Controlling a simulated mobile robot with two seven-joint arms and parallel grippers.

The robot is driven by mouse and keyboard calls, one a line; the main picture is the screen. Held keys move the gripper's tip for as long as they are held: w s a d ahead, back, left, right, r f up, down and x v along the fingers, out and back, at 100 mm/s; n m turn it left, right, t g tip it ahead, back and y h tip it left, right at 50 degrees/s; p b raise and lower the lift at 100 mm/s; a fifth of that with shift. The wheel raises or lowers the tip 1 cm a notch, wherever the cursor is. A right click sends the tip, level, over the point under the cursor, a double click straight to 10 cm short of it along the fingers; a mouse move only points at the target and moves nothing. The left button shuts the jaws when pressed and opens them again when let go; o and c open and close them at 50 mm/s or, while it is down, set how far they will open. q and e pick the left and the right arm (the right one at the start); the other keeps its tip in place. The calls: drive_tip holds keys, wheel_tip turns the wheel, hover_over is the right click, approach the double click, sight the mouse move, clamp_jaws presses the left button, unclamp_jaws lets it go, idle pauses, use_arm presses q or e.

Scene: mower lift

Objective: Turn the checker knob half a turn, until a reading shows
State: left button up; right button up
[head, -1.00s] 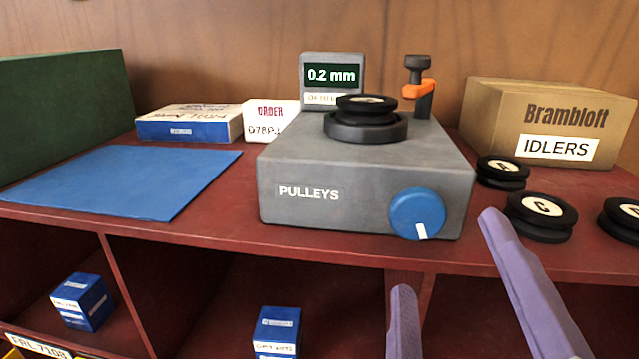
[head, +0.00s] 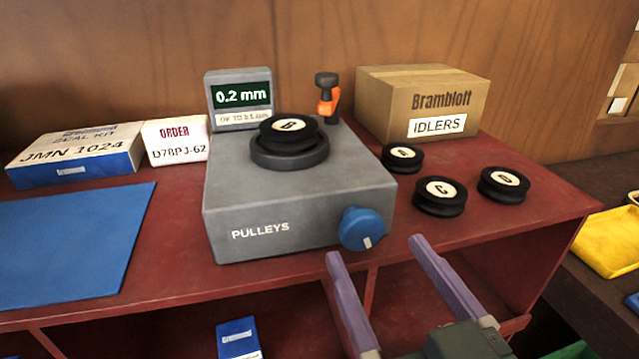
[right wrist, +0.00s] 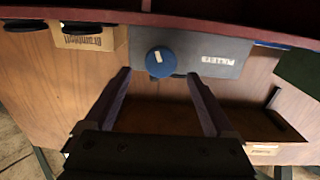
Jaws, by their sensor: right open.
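The checker is a grey box marked PULLEYS (head: 300,205) on the red shelf. Its blue knob (head: 361,229) is on the front face, with the white mark pointing down and slightly right. The knob also shows in the right wrist view (right wrist: 161,62). The display (head: 240,94) reads 0.2 mm. Pulley B (head: 288,128) sits on the round seat on top of the checker. My right gripper (head: 373,247) is open and empty, with its purple fingers in front of and just below the knob, apart from it. My left gripper is not in view.
Pulleys A (head: 402,157), C (head: 438,195) and D (head: 503,183) lie right of the checker, before the IDLERS carton (head: 420,105). A blue mat (head: 70,245), seal kit box (head: 75,155) and order card (head: 176,140) are left.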

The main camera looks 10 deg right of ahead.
sight(365, 232)
drive_tip(key=shift+w+a, duration=0.1)
drive_tip(key=shift+w, duration=1.65)
